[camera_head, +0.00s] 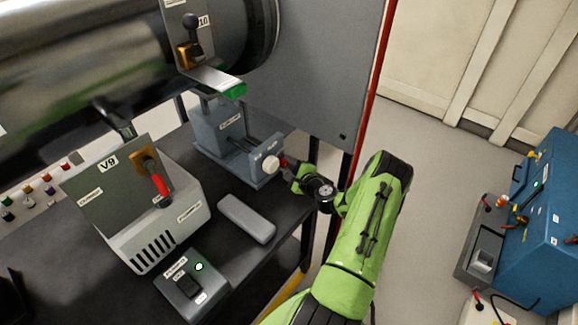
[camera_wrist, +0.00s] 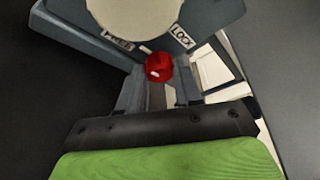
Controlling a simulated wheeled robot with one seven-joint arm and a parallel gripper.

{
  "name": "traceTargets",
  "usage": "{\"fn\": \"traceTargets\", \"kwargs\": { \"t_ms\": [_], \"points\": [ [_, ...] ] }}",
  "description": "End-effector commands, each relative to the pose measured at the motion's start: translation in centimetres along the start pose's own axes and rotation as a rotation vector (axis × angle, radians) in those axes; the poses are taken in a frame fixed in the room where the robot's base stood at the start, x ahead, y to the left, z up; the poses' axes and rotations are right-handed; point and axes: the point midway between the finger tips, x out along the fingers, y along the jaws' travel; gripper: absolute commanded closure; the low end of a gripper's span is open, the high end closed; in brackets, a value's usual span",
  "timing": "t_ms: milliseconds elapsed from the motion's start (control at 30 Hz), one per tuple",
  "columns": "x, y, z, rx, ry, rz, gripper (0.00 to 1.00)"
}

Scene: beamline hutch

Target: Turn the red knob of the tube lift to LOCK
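The tube lift (camera_head: 222,136) is a grey-blue unit on the dark bench, with a round white handwheel (camera_head: 270,165) on its end face. In the wrist view its red knob (camera_wrist: 158,67) sits just below the white disc, between a FREE label (camera_wrist: 118,43) on the left and a LOCK label (camera_wrist: 182,36) on the right. A small white mark shows on the knob's lower left. My gripper (camera_head: 288,166) is at the lift's end face; its two grey fingers lie on both sides of the red knob, with no clear gap seen. In the head view the gripper mostly hides the knob.
A grey box (camera_head: 140,215) marked V9 with a red-handled lever, a grey block (camera_head: 246,218) and a small switch box (camera_head: 190,285) stand on the bench left of my arm. A large metal tube is above. A blue cabinet (camera_head: 530,230) is at right, across open floor.

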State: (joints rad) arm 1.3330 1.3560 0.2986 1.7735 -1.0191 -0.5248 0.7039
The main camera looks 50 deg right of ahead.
Motion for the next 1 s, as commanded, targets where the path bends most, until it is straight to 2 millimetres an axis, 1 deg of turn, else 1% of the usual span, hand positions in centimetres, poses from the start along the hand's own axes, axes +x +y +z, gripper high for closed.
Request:
{"fn": "traceTargets", "kwargs": {
  "t_ms": [33, 100, 133, 367, 567, 767, 1000],
  "points": [
    [-0.01, 0.02, 0.00, 0.000, 0.000, 0.001, 0.82],
    [-0.02, 0.02, 0.00, 0.000, 0.000, 0.001, 0.93],
    [-0.02, 0.02, 0.00, 0.000, 0.000, 0.001, 0.97],
    [-0.04, -0.07, 0.03, 0.017, 0.000, 0.008, 0.97],
    [-0.07, -0.27, 0.11, 0.093, 0.000, 0.039, 0.97],
    [-0.11, -0.48, 0.06, 0.233, 0.001, 0.097, 0.96],
    [-0.05, -0.58, -0.07, 0.443, 0.002, 0.184, 0.96]
  ]
}}
